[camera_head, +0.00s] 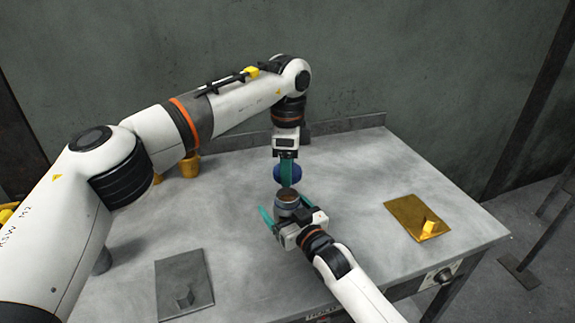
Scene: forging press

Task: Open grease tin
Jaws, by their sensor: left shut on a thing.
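The grease tin (287,204) is a small grey metal can with a brownish inside showing at its open top. It stands upright on the table. My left gripper (288,178) points straight down above the tin and is shut on the blue lid (289,174). The lid is off the tin, a little above its rim. My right gripper (286,209) comes from the front right, with its teal fingers on either side of the tin. Whether both fingers press on the tin is hard to see.
The grey metal table (350,170) has a low back ledge. A yellow plate (405,215) with a small yellow block (430,226) lies at right. A grey plate (185,280) with a small grey piece lies front left. Yellow items (189,166) stand behind my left arm.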

